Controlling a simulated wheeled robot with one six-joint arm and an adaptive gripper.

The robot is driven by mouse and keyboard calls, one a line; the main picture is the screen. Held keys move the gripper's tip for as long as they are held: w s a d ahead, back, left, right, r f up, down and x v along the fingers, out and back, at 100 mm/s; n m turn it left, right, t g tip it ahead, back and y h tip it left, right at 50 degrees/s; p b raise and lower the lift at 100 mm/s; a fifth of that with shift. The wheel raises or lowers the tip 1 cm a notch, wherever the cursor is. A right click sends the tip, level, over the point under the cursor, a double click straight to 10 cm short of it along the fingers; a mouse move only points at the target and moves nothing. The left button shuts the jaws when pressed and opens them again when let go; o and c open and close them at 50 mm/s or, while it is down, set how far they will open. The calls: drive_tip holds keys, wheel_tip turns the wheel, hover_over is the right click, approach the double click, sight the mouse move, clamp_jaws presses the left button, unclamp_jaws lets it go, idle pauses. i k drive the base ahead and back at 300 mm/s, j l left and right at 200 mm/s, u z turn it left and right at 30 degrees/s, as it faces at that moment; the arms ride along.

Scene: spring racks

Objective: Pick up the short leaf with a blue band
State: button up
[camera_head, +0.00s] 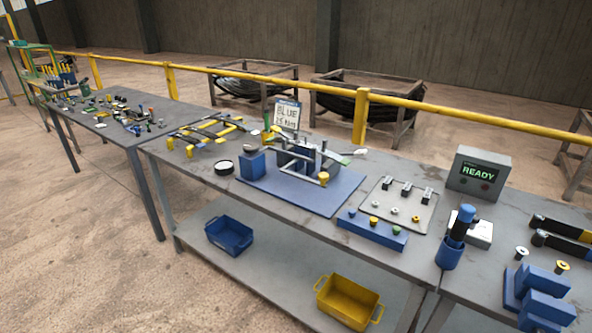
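My gripper is not in view. I cannot make out a short leaf with a blue band for certain. At the far left, a green and yellow rack (28,60) holds dark and blue pieces (66,72), too small to tell apart. On the near bench, a blue mat (322,203) carries a grey and blue fixture (296,158) with upright rods and yellow knobs. A sign (287,115) reading "BLUE" stands behind it.
A long grey bench (398,250) crosses the view. On it are a grey tray (428,217), a READY box (478,172), a blue cup (447,257) and black bars (563,229). Blue (229,234) and yellow bins (347,300) sit on the lower shelf. A yellow rail (240,75) runs behind.

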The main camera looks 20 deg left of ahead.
sight(199, 144)
drive_tip(key=i+j+u, duration=0.3)
drive_tip(key=i+j, duration=0.4)
drive_tip(key=i+j+u, duration=0.3)
drive_tip(key=i+j, duration=0.45)
drive_tip(key=i, duration=0.05)
